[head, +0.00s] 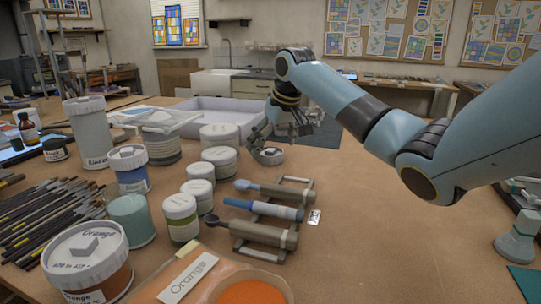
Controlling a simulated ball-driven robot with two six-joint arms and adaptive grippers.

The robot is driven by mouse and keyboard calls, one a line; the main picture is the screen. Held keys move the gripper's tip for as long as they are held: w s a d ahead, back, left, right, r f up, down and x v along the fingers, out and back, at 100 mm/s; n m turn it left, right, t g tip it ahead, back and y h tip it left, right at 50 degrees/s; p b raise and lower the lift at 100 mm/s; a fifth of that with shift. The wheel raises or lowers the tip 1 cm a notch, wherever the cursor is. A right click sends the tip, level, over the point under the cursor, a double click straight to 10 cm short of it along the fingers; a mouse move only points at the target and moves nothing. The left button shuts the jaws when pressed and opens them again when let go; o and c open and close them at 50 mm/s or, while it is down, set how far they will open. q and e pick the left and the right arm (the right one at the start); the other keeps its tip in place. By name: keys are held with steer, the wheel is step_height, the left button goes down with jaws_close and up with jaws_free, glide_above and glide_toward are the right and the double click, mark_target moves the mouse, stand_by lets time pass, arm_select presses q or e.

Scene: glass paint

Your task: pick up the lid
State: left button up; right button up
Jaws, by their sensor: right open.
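A low, round, pale piece with a darker middle (268,156), which looks like the lid, lies on the brown table beyond the tool rack. My right gripper (280,133) is open just above and behind it, pointing down. Its fingers are partly hard to make out, and I cannot tell whether they touch the piece. My left gripper is not in view.
Several lidded paint jars (219,161) stand left of the piece. A rack holds handled tools (262,209) in front. An open orange paint pot (250,291) is at the near edge. A pale tray (240,108) stands behind. The table's right-middle is clear.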

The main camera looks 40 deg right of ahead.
steer(key=shift+x, duration=1.15)
steer(key=shift+r, duration=0.1)
steer(key=c, duration=1.1)
steer(key=shift+o, duration=0.2)
